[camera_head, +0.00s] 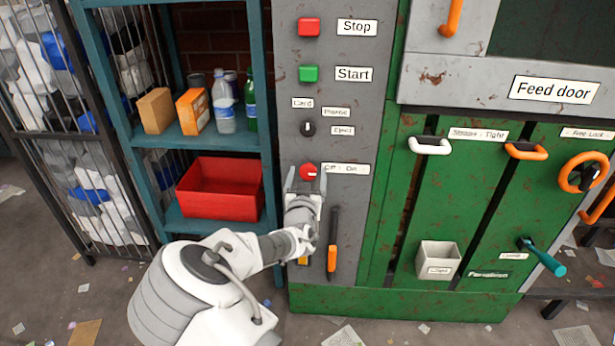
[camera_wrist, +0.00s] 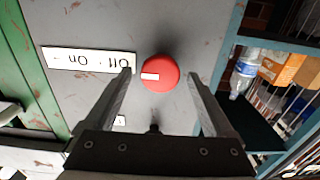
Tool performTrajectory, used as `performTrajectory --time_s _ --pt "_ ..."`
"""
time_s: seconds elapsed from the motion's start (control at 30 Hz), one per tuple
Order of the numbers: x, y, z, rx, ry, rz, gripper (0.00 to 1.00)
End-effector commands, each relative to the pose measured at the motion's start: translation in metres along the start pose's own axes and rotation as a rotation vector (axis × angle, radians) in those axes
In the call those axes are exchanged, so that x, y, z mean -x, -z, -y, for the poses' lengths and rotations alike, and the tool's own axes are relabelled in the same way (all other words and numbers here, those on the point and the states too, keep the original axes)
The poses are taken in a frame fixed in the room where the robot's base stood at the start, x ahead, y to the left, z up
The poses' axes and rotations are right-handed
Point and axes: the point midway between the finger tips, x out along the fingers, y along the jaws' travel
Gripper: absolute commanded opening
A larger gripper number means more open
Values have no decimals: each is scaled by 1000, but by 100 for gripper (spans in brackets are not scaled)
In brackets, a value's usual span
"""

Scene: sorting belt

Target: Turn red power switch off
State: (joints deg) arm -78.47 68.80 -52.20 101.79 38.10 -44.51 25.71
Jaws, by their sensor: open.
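The red power switch (camera_head: 308,171) is a round red knob on the grey control panel (camera_head: 350,100), left of a label (camera_head: 345,169) reading Off and On. In the wrist view the red knob (camera_wrist: 160,73) shows a white mark on its left side, and the label (camera_wrist: 88,60) appears upside down. My gripper (camera_head: 305,182) is open in front of the knob. In the wrist view its two fingers (camera_wrist: 161,75) stand on either side of the knob, apart from each other. I cannot tell whether they touch it.
A red Stop button (camera_head: 309,27), a green Start button (camera_head: 308,73) and a black knob (camera_head: 308,129) sit above the switch. An orange-handled lever (camera_head: 332,258) is below right. A shelf with a red bin (camera_head: 220,190) stands close on the left.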

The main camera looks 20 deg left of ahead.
Motion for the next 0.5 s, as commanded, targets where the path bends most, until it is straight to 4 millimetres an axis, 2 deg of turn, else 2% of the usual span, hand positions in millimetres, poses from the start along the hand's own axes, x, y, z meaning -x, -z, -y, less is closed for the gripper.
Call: performTrajectory --time_s 0.3,0.37,0.5 --pt "-3 0 0 0 1 0 88" --pt "-3 0 0 0 1 0 79" --pt "-2 0 0 0 0 0 54"
